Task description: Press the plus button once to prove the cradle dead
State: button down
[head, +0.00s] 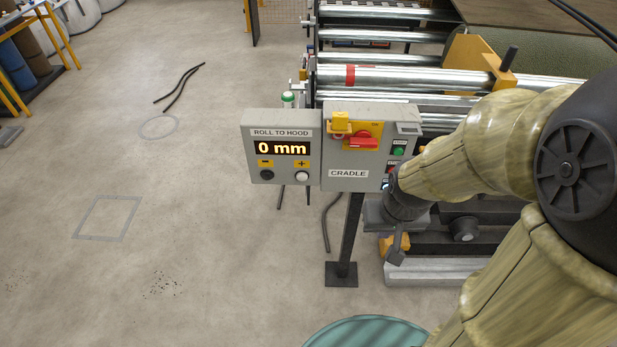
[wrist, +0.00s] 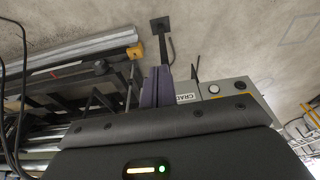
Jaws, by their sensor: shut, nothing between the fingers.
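The grey readout box (head: 281,130) marked ROLL TO HOOD stands on a dark post and shows "0 mm". Its white plus button (head: 302,177) is at the lower right, under a yellow plus label. The dark minus button (head: 267,175) is at the lower left. The white button also shows in the wrist view (wrist: 214,88). The CRADLE box (head: 349,189) adjoins it on the right, with a red rotary switch (head: 362,141) on a yellow plate. My gripper (head: 397,256) is shut and empty, right of and below the boxes, apart from the plus button. Its fingers show in the wrist view (wrist: 156,88).
A green start button (head: 398,152) is on the CRADLE box's right side, partly near my arm. Metal rollers (head: 400,78) lie behind the boxes. A teal round surface (head: 367,334) is at the bottom. The floor to the left is mostly clear, with dark strips (head: 180,88).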

jog(key=w+a+f+n+t+y+b, duration=0.1)
jog(key=w+a+f+n+y+b, duration=0.35)
jog(key=f, duration=0.75)
jog(key=w+a+f+n+y+b, duration=0.1)
jog(key=w+a+f+b, duration=0.3)
jog(key=w+a+f, duration=0.55)
jog(key=w+a+f+m+t+y+b, duration=0.1)
jog(key=a+f+t+y+b, duration=0.2)
jog(key=a+f+y+b, duration=0.1)
jog(key=w+d+r+m+t+y+b, duration=0.1)
jog(key=w+r+m+t+b, duration=0.1)
jog(key=w+t, duration=0.3)
jog(key=shift+w+r+m+y, duration=0.35)
jog(key=shift+w+r+m, duration=0.25)
jog(key=shift+r+m, duration=0.1)
